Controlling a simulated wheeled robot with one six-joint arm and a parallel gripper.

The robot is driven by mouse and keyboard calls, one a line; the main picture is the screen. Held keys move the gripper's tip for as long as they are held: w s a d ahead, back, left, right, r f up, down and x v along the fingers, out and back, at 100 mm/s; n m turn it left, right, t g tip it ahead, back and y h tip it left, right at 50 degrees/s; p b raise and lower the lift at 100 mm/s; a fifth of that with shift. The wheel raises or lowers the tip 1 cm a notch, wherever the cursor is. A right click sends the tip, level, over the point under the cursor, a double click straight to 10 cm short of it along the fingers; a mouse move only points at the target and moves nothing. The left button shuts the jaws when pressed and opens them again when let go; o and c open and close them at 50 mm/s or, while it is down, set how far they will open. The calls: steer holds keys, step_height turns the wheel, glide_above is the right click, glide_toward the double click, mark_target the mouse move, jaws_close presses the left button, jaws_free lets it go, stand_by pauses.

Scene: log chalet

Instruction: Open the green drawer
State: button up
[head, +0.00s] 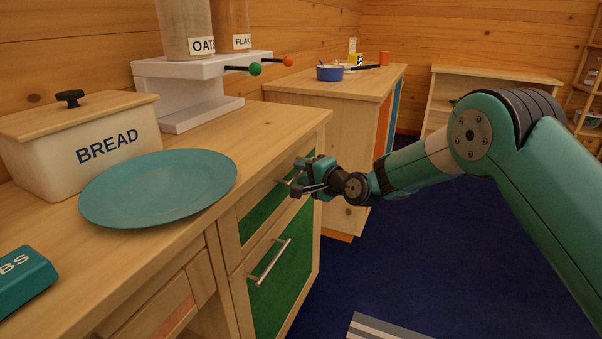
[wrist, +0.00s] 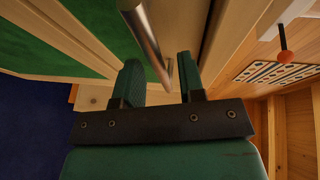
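The upper green drawer front (head: 262,213) is set in the pale wood cabinet and looks closed in the head view. Its metal handle (wrist: 147,36) runs between the two fingers of my gripper (wrist: 157,68) in the wrist view. The fingers are apart, one on each side of the bar, with gaps visible. In the head view my gripper (head: 303,182) is at this handle and hides part of it. Below is a larger green front (head: 278,285) with its own bar handle (head: 268,262); it also looks closed.
The counter holds a teal plate (head: 158,188), a bread box (head: 80,145) and a white dispenser (head: 195,85). A second cabinet (head: 345,98) with a blue pot (head: 330,73) stands beyond. Blue floor (head: 400,265) is open before the cabinet, with a striped mat (head: 375,328).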

steer(key=shift+w+a+f, duration=0.1)
steer(key=shift+w+a, duration=0.35)
steer(key=shift+a, duration=0.05)
jaws_close()
steer(key=shift+s, duration=0.1)
